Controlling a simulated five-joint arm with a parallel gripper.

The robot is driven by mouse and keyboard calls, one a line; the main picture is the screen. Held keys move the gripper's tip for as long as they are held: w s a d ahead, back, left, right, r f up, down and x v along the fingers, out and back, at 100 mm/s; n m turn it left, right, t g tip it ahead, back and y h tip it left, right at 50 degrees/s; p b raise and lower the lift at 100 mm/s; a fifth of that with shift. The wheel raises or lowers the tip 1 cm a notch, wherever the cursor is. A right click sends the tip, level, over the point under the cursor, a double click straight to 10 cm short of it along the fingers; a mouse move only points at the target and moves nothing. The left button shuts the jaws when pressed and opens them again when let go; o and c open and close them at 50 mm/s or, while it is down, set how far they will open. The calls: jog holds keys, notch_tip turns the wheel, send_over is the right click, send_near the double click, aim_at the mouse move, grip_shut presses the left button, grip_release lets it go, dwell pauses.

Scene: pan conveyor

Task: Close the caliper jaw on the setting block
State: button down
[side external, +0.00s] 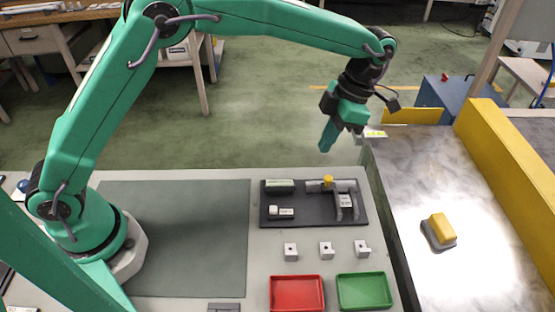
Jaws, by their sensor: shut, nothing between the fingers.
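The caliper (342,187) lies on a dark board (314,222) on the table. It has a grey beam, grey jaws pointing to the front, and a yellow knob (328,181) on top. A small light block (346,201) sits between its jaws; whether the jaws touch it is too small to tell. I cannot tell for sure that it is the setting block. My gripper (325,149) is shut and empty, high above the far edge of the table, behind and above the caliper and apart from it. Its fingers point down.
The board also carries a green-grey box (280,186) and a small white-topped piece (281,211). Three grey metal blocks (326,250) stand in front, then a red tray (297,296) and a green tray (364,293). A conveyor (440,275) with a yellow-topped item (440,229) lies right. The green mat (195,235) is clear.

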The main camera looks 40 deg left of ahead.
jog(key=n, duration=0.3)
jog(key=shift+s+d+n, duration=0.1)
jog(key=shift+s+n, duration=0.2)
jog(key=shift+n, duration=0.1)
dwell(3.9)
